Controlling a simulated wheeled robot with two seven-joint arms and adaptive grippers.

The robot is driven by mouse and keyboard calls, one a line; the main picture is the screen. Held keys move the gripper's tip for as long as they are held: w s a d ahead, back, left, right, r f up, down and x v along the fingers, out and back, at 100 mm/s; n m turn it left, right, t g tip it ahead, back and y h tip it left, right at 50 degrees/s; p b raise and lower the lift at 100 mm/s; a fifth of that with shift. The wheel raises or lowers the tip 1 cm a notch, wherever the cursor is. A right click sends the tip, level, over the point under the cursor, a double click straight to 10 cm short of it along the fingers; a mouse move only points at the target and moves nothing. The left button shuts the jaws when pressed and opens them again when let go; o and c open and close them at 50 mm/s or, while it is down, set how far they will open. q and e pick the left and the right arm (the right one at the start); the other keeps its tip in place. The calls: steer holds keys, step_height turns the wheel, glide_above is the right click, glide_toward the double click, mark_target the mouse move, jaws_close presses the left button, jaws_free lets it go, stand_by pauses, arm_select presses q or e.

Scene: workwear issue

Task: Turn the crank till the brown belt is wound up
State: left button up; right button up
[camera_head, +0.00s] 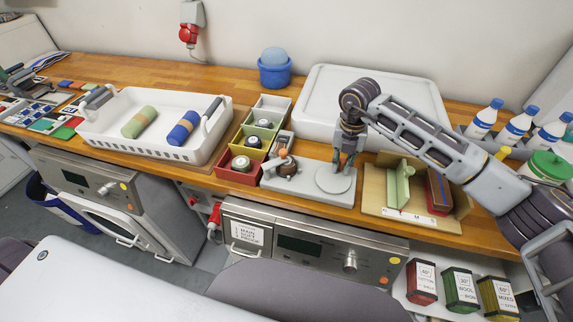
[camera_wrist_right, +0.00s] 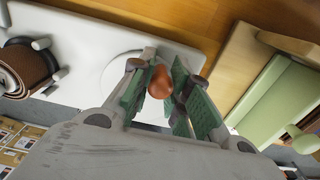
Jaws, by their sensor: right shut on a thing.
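The winder is a pale grey plate (camera_head: 305,189) on the wooden bench, with a round disc (camera_head: 332,178) on its right part. The brown belt (camera_head: 285,169) sits coiled around a spool on the left part of the plate; in the right wrist view the coil (camera_wrist_right: 28,65) is at the left edge, partly cut off. My right gripper (camera_head: 346,166) is over the disc. In the right wrist view its green-padded fingers are shut on the orange-brown crank knob (camera_wrist_right: 160,82). The crank arm is mostly hidden by the fingers. My left gripper is not in view.
Left of the winder are small boxes with rolled belts, including a red box (camera_head: 240,171), and a white basket (camera_head: 160,150) with two rolls. A cardboard tray (camera_head: 374,190) with a green piece (camera_head: 399,186) stands close on the right. A white tray (camera_head: 318,92) lies behind.

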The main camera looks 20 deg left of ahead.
mark_target(325, 169)
steer(key=shift+s+a, duration=0.15)
steer(key=shift+a, duration=0.7)
steer(key=shift+a+b, duration=0.4)
steer(key=shift+a, duration=0.4)
steer(key=shift+s+a+r, duration=0.1)
steer(key=shift+s+a, duration=0.25)
steer(key=shift+a, duration=0.2)
